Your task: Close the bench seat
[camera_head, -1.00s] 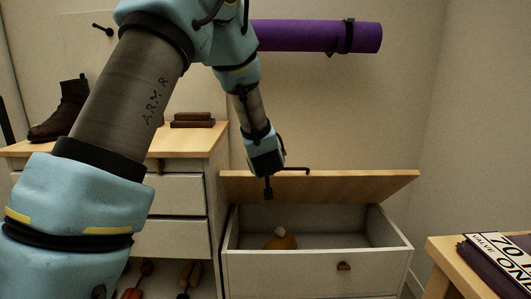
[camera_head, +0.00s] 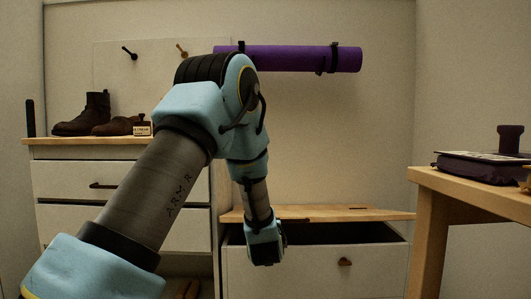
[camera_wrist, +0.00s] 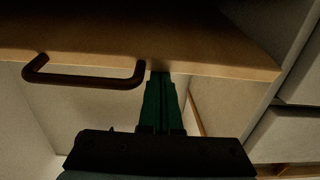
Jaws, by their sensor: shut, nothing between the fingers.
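The bench seat (camera_head: 228,262) is a low white box with a round brown knob on its front. Its wooden lid (camera_head: 350,213) is partly raised, with a dark gap between lid and box. The lid (camera_wrist: 220,62) fills the top of the wrist view, and its dark bar handle (camera_wrist: 85,83) is left of my fingers. My gripper (camera_wrist: 159,78) is shut and empty, its tips at the lid's edge; I cannot tell if they touch it. In the head view my gripper (camera_head: 265,246) is in front of the gap, and its fingertips are hidden.
A white drawer cabinet (camera_head: 75,180) with boots (camera_head: 85,115) on top stands left of the bench. A wooden table (camera_head: 465,190) with a dark purple item stands at right. A purple rolled mat (camera_head: 300,59) hangs on the wall above.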

